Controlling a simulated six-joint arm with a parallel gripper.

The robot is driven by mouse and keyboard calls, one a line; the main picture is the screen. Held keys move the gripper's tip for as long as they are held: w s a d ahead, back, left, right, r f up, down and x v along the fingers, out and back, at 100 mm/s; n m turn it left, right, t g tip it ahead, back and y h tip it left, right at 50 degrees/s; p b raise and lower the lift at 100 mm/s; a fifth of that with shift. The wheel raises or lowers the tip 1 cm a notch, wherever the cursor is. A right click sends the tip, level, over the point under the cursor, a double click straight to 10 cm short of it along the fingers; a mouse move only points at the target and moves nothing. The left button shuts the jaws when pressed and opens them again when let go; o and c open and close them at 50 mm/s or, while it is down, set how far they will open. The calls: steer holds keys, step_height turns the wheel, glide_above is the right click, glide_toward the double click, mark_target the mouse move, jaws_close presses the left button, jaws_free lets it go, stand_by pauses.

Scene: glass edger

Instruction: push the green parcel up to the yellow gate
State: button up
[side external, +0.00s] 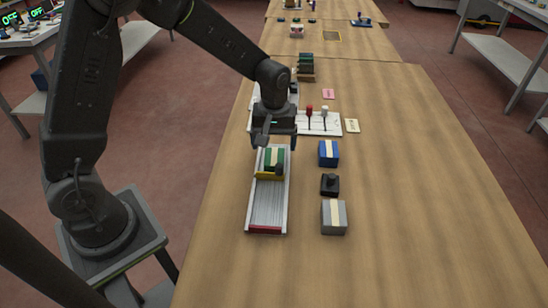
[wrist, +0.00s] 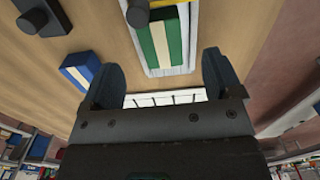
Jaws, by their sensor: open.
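The green parcel (side external: 274,157), with a cream stripe, sits in the metal channel (side external: 267,205). The yellow gate (side external: 268,177) crosses the channel on the parcel's near side. They look close together, but I cannot tell whether they touch. In the wrist view the parcel (wrist: 160,42) is ahead of my fingers, with a bit of the yellow gate (wrist: 172,4) beyond it. My gripper (wrist: 160,82) is open and empty, its fingers spread behind the parcel. In the side view my gripper (side external: 273,138) is over the channel's far end, hiding that part.
Right of the channel stand a blue parcel (side external: 328,153), a black block with a knob (side external: 330,184) and a grey parcel (side external: 334,217). A red strip (side external: 264,230) closes the channel's near end. A panel with levers (side external: 322,123) lies behind. The table's right side is clear.

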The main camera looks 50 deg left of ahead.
mark_target(274, 160)
step_height(274, 160, down, 7)
steer(key=shift+r, duration=0.1)
stand_by(0.4)
steer(key=c, duration=1)
steer(key=o, duration=1)
step_height(274, 160, up, 14)
